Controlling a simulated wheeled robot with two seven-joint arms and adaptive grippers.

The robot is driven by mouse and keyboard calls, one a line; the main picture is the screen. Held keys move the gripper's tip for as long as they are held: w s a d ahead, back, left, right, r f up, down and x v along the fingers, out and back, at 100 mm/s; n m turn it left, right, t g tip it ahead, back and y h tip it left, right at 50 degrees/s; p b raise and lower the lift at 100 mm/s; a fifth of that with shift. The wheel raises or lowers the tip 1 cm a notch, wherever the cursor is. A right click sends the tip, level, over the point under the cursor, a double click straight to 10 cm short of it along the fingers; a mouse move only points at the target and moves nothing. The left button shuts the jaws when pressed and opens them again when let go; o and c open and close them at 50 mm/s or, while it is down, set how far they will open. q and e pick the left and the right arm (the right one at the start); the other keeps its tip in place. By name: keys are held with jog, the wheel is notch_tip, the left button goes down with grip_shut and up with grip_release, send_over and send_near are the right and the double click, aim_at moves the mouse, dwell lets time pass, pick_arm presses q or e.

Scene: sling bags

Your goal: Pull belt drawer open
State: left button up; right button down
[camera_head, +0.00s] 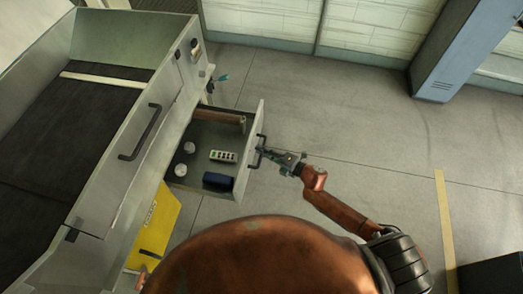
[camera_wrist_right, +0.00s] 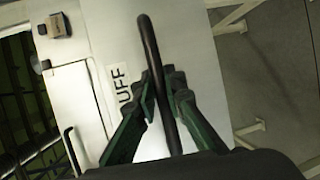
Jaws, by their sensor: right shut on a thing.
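The belt drawer (camera_head: 250,142) stands pulled out from the side of the grey conveyor unit, and its inside is visible from above. Its dark bar handle (camera_head: 258,152) is on the front panel, facing right. My right gripper (camera_head: 266,153) is at this handle. In the right wrist view, the dark green fingers (camera_wrist_right: 163,92) are shut on the dark handle bar (camera_wrist_right: 151,55), one on each side. The white drawer front with black letters lies behind them. My left gripper is not in view.
The drawer holds two white round items (camera_head: 184,159), a light box with dark dots (camera_head: 223,156), a blue item (camera_head: 217,181) and a brown roll (camera_head: 219,116). A yellow panel (camera_head: 160,225) is below it. Open grey floor (camera_head: 345,130) lies to the right.

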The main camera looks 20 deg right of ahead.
jog(key=c, duration=2)
grip_release()
jog(key=shift+o, duration=0.2)
jog(key=v, duration=1.2)
jog(key=shift+f, duration=0.1)
